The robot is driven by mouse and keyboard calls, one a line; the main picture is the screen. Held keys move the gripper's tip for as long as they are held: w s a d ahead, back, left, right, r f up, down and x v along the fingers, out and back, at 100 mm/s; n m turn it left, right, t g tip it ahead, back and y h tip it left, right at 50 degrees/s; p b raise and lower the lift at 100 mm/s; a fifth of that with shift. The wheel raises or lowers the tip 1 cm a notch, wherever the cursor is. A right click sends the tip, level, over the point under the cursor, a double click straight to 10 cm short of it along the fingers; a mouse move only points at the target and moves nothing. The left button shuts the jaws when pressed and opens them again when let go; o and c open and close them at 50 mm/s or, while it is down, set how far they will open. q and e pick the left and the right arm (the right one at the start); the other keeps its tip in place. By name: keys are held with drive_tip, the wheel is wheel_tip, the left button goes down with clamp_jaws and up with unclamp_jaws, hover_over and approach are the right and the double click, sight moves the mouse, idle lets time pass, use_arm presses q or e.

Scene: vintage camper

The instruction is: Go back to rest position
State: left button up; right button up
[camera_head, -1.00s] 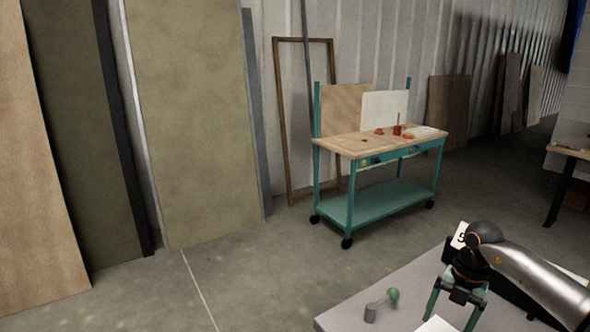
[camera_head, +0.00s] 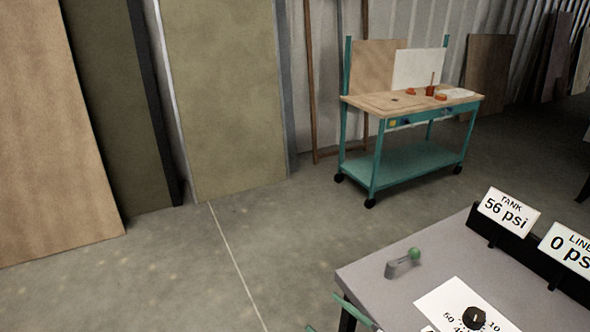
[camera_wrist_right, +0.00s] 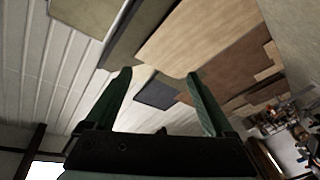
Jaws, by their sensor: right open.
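My right gripper (camera_head: 325,312) shows only as green finger parts at the bottom edge of the head view, low beside the near corner of the grey bench. In the right wrist view its two green fingers (camera_wrist_right: 158,75) stand well apart with nothing between them. Beyond them are ribbed wall and leaning boards. Most of my right arm is out of the head view. My left gripper is in neither view.
The grey bench (camera_head: 374,277) carries a green-knobbed lever (camera_head: 403,264), a dial (camera_head: 474,318) and two signs, "TANK 56 psi" (camera_head: 509,213) and "LINE 0 psi" (camera_head: 571,250). A teal cart (camera_head: 408,165) stands behind. Large panels (camera_head: 225,100) lean on the wall. The concrete floor (camera_head: 235,250) is clear.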

drive_tip(key=s+d+f+m+g+h, duration=0.2)
drive_tip(key=s+d+f+m+h, duration=0.3)
drive_tip(key=s+f, duration=0.3)
drive_tip(key=s+d+f+m+g+h, duration=0.2)
drive_tip(key=s+d+f+m+h, duration=0.2)
drive_tip(key=s+f+m, duration=0.4)
drive_tip(key=shift+s+d+f+h, duration=0.4)
drive_tip(key=shift+s+f+h, duration=0.3)
drive_tip(key=shift+s+f, duration=0.05)
